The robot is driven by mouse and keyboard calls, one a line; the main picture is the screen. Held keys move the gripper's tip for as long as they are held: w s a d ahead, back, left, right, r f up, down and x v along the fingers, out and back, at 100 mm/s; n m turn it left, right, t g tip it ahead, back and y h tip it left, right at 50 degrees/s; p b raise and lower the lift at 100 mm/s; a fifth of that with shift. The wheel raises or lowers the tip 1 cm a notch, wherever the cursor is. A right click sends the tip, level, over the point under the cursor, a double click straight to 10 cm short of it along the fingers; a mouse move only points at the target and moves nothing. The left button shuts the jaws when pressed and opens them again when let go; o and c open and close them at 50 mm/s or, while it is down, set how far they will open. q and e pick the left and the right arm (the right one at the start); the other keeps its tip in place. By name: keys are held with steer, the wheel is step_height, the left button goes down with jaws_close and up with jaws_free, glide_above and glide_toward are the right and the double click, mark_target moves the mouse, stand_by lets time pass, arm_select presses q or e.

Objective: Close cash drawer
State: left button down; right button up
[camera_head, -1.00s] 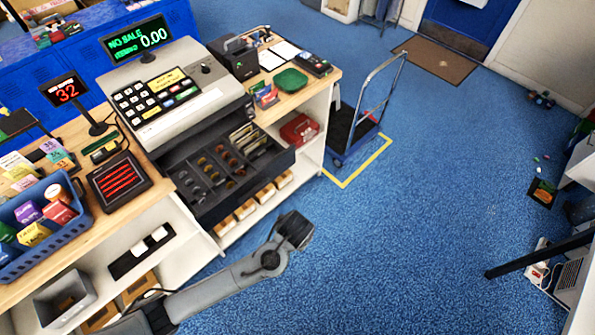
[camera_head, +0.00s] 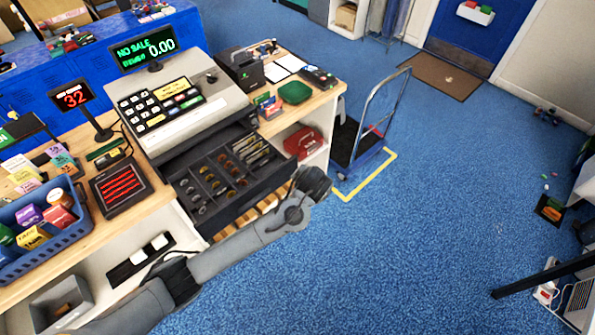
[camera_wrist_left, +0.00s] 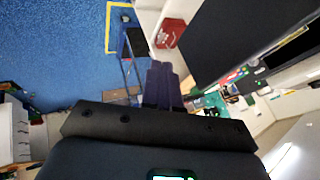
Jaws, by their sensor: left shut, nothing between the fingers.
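The cash drawer (camera_head: 262,193) stands open below the grey cash register (camera_head: 180,92), with coins and notes visible in its compartments. My left gripper (camera_head: 314,181) is beside the drawer's front right corner; whether it touches the drawer cannot be told. In the left wrist view the left gripper's fingers (camera_wrist_left: 161,84) are shut together with nothing between them. A large dark panel, apparently the drawer front (camera_wrist_left: 235,38), shows to their right. My right gripper is not in view.
A red box (camera_head: 303,142) sits on a shelf under the counter. A trolley (camera_head: 357,145) stands beyond it.

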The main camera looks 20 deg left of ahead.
arm_select(q)
steer(key=w+a+f+p, duration=0.1)
steer(key=w+a+f, duration=0.1)
steer(key=w+a, duration=0.1)
steer(key=shift+w+a+f, duration=0.25)
steer(key=shift+a+f, duration=0.1)
steer(key=shift+a, duration=0.4)
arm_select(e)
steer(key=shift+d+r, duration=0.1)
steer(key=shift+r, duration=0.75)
